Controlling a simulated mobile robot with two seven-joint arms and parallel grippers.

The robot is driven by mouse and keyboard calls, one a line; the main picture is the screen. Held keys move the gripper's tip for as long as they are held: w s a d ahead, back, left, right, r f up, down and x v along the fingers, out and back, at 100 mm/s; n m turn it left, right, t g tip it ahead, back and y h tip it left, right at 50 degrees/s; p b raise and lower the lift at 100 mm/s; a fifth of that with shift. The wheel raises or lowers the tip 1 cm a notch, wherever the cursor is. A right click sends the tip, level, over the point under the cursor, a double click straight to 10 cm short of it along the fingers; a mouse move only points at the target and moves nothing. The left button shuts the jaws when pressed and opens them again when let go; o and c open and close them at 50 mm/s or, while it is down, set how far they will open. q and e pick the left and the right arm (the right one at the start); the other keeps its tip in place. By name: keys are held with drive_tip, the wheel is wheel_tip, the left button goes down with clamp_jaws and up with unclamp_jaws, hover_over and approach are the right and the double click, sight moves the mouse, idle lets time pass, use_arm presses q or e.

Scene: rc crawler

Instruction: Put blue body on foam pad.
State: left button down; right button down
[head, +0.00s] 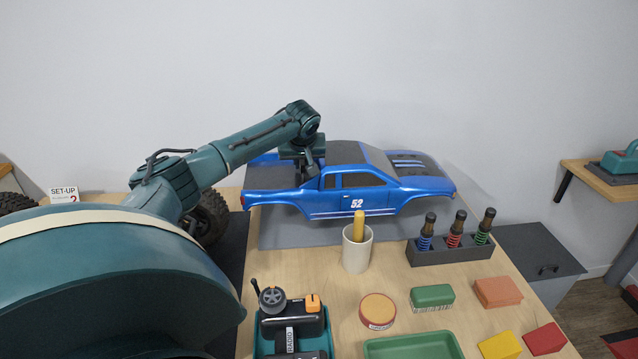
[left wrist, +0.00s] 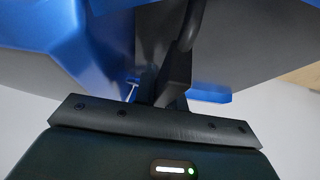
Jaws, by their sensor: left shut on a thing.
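The blue body (head: 375,190), a car shell with the number 52 on its side, is over the grey foam pad (head: 285,236) in the head view. It looks level, its nose to the right. I cannot tell whether it touches the pad. My left gripper (head: 311,176) is shut on the blue body near its rear, reaching down from above; the fingertips are partly hidden. In the left wrist view the blue body (left wrist: 75,45) fills the top, with a dark finger against it. My right gripper is not in view.
A white cup (head: 357,252) with a yellow-handled tool stands before the pad. A rack (head: 450,252) of colored shocks is at right. A radio controller (head: 290,315), a green tray (head: 412,346) and small boxes fill the front. A black wheel (head: 208,218) is behind my arm.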

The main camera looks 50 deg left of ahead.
sight(302, 163)
use_arm(q)
drive_tip(key=shift+f, duration=2.8)
drive_tip(key=shift+f, duration=0.15)
drive_tip(key=c, duration=1.5)
unclamp_jaws()
drive_tip(key=v, duration=1.2)
